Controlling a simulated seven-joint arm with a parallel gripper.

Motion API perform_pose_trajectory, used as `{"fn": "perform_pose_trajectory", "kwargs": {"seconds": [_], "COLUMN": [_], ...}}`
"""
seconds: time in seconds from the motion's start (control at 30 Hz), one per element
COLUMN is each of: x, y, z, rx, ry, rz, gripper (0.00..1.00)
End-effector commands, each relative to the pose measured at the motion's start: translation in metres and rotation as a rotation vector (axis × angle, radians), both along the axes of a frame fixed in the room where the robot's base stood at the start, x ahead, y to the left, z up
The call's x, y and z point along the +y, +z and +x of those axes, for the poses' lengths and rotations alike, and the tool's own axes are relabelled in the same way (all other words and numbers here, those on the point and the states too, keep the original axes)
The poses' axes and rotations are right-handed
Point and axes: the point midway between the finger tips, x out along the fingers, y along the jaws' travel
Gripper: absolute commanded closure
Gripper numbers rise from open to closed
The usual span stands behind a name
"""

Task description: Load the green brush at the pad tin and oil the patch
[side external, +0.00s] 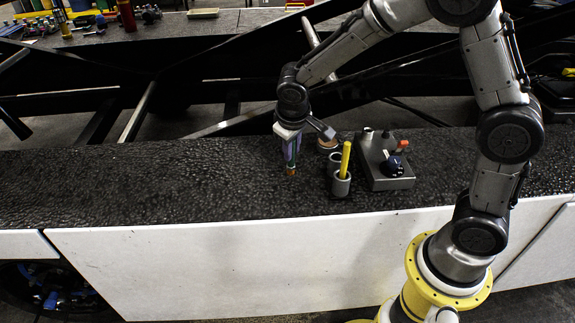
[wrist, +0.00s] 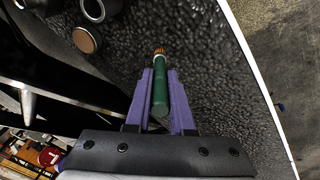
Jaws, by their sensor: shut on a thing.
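My gripper (side external: 289,139) is above the dark bumpy ledge, left of the cups, with its fingers pointing down. In the wrist view its purple fingers (wrist: 160,76) are shut on the green brush (wrist: 160,97). The brush also shows in the side view (side external: 292,150), roughly upright, with its orange-brown bristle end (side external: 291,171) down. I cannot tell whether the bristles touch the ledge. The round pad tin (side external: 328,146) with a tan pad is to the right of the brush; it also shows in the wrist view (wrist: 86,40). I cannot make out the patch.
Grey cups (side external: 341,187) stand right of the brush, and one holds a yellow stick (side external: 346,158). A grey box (side external: 388,176) with knobs is beyond them. The ledge (side external: 150,185) is clear to the left. A white panel (side external: 200,265) drops below its front edge.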

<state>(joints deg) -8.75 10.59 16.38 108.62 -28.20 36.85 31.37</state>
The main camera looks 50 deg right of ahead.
Motion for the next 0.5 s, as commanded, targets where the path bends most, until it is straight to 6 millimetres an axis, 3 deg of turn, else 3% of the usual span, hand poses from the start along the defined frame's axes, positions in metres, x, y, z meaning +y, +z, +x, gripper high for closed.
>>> {"fn": "perform_pose_trajectory", "kwargs": {"seconds": [0.17, 0.27, 0.5], "x": [-0.007, -0.021, -0.095], "y": [0.002, 0.015, 0.067], "z": [-0.012, -0.021, -0.053], "rx": [0.051, 0.078, 0.149], "ry": [0.092, 0.159, 0.181], "rz": [-0.017, -0.031, -0.062], "gripper": [1.00, 1.00, 1.00]}}
